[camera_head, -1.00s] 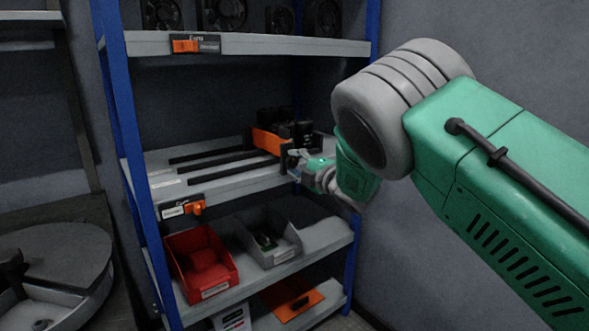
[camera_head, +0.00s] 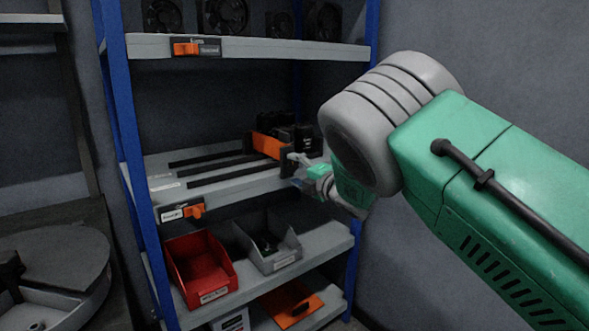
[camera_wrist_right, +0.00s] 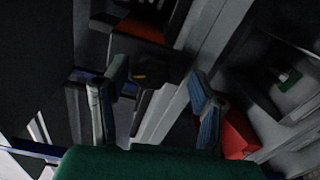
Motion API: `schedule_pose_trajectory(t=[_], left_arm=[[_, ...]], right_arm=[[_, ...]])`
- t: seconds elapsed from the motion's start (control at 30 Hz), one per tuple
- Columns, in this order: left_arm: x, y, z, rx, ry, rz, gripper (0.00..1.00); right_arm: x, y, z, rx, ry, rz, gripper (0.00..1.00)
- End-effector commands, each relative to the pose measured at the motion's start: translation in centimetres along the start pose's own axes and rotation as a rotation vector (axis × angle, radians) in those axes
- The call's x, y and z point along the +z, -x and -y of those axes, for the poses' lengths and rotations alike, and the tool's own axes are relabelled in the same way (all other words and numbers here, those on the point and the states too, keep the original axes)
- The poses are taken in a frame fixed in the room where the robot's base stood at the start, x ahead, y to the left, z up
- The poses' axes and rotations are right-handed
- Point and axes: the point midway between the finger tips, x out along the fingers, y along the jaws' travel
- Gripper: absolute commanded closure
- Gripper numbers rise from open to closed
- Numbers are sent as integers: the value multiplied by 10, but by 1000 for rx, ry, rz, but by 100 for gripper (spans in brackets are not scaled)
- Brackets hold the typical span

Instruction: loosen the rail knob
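An orange plate (camera_head: 265,145) with black blocks (camera_head: 292,134) behind it sits at the right of the middle shelf, by the ends of black rails (camera_head: 215,165). A dark upright part (camera_head: 286,161) stands at the plate's near end; I cannot tell whether it is the rail knob. My right gripper (camera_head: 300,166) is just right of this part. In the right wrist view the gripper (camera_wrist_right: 155,105) is open, its two fingers well apart. A dark block (camera_wrist_right: 150,72) shows ahead between them, with orange (camera_wrist_right: 140,30) beyond; contact is unclear. My left gripper is out of view.
The blue-posted rack (camera_head: 128,125) has an orange clip (camera_head: 193,211) on the middle shelf's front edge. Below stand a red bin (camera_head: 203,268) and a grey bin (camera_head: 283,258). Fans (camera_head: 225,15) stand on the top shelf. A round grey table (camera_head: 55,255) is at left.

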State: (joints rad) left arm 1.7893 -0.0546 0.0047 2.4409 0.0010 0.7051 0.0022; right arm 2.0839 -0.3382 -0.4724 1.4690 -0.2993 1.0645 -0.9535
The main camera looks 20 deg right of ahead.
Motion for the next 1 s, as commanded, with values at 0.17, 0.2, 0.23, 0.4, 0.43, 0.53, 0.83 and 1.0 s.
schedule_pose_trajectory(t=[0.17, 0.2, 0.23, 0.4, 0.43, 0.53, 0.83, 1.0], left_arm=[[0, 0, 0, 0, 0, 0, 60], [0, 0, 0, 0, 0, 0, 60], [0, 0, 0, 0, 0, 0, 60], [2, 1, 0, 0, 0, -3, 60], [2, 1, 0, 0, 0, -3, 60], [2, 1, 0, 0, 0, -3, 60], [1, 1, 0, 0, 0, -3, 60], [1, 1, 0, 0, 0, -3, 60]], right_arm=[[0, -1, -4, 8, 2, -1, 47], [0, -1, -5, 9, 2, -1, 47], [0, -1, -5, 9, 2, -1, 47], [0, 8, -6, 10, 3, 0, 47], [0, 11, -6, 10, 3, 0, 47], [0, 28, -6, 9, 2, 1, 47], [1, 90, -3, 6, 2, 1, 47], [1, 111, -2, 6, 1, 0, 47]])
